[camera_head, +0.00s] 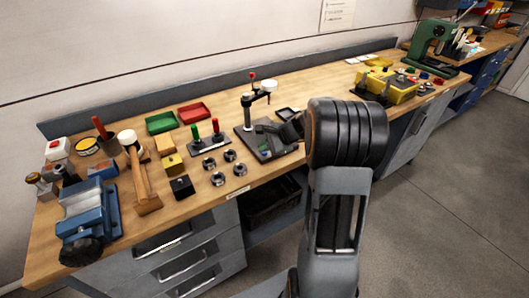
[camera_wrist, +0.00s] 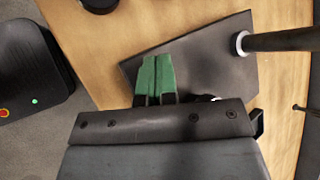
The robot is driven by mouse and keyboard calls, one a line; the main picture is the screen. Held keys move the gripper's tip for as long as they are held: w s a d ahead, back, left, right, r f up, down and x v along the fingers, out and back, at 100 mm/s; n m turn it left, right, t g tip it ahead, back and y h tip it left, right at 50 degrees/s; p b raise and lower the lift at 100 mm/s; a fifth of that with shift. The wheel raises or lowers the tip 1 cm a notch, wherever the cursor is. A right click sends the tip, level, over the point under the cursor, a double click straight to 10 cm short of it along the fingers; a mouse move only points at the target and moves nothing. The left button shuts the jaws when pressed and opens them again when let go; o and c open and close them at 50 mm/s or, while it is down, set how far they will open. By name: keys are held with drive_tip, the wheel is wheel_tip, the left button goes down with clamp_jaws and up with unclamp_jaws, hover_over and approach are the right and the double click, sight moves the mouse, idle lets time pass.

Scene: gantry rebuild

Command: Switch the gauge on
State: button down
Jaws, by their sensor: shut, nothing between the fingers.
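The gauge appears to be the stand with a dark flat base (camera_head: 245,143), an upright post (camera_head: 247,112) and a red-topped arm, near the middle of the bench. In the wrist view its dark base plate (camera_wrist: 205,55) lies on the wood, and the post (camera_wrist: 285,40) with a white collar rises at the right. My gripper (camera_wrist: 156,60) has its green fingers together and empty over the plate's left part. A small white piece (camera_wrist: 216,98) shows just beyond the gripper body, mostly hidden. I cannot make out a switch. In the head view my arm covers the base's right side.
Left of the stand are a rack with green and red handles (camera_head: 210,142), several dark rings (camera_head: 219,179), and green (camera_head: 160,123) and red (camera_head: 194,111) trays. A mallet (camera_head: 145,190) and blue vise (camera_head: 88,215) stand further left. A yellow box (camera_head: 398,91) is at right.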

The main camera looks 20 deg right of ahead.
sight(264, 153)
idle(0.4)
drive_tip(key=shift+r+p, duration=0.35)
drive_tip(key=shift+r, duration=0.2)
wheel_tip(264, 153, up, 6)
drive_tip(key=p, duration=0.4)
drive_tip(key=shift+p, duration=0.35)
